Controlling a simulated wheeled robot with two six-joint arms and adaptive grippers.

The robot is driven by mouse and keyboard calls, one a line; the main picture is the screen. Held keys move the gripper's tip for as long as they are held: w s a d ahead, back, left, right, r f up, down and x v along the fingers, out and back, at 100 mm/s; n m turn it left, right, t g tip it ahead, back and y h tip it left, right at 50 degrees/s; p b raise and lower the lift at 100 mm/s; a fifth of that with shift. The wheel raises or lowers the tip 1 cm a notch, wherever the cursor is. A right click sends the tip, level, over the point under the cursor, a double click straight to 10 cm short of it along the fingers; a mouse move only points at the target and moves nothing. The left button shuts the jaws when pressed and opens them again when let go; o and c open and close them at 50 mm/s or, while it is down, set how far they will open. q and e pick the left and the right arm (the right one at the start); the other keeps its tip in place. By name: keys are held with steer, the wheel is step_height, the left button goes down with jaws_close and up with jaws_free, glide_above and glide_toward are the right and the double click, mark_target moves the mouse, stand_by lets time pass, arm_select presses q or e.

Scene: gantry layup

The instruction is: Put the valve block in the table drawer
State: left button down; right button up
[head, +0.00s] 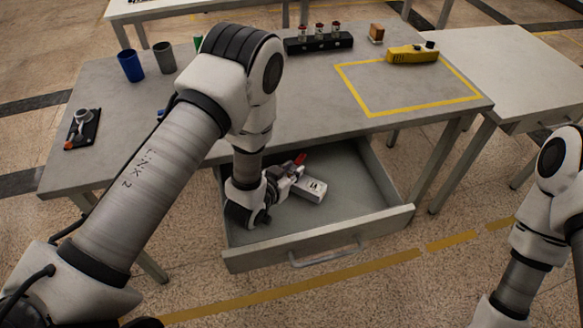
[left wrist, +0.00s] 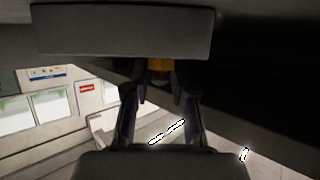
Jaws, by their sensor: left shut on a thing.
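The valve block (head: 312,189) is a small pale silver block with a red part on top. In the head view it is inside the open table drawer (head: 330,241), towards the left of the tray. My left gripper (head: 289,182) reaches down into the drawer and is shut on the block's left end. I cannot tell whether the block touches the drawer floor. In the left wrist view my left gripper's fingers (left wrist: 160,108) show dark, and the block cannot be made out clearly. Only part of my right arm shows at the right edge; its gripper is out of view.
The grey table (head: 300,95) stands above the drawer. On it are a blue cup (head: 131,66), a grey cup (head: 164,57), a black rack (head: 318,43) with vials, a yellow tool (head: 411,54) and a black device (head: 82,129). The drawer's right side is empty.

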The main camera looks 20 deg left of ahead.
arm_select(q)
steer(key=shift+f, duration=0.1)
steer(key=c, duration=1)
jaws_free()
steer(key=shift+o, duration=0.2)
steer(key=shift+r, duration=0.25)
steer(key=v, duration=0.7)
steer(key=shift+s+a, duration=0.1)
steer(key=shift+s, duration=0.15)
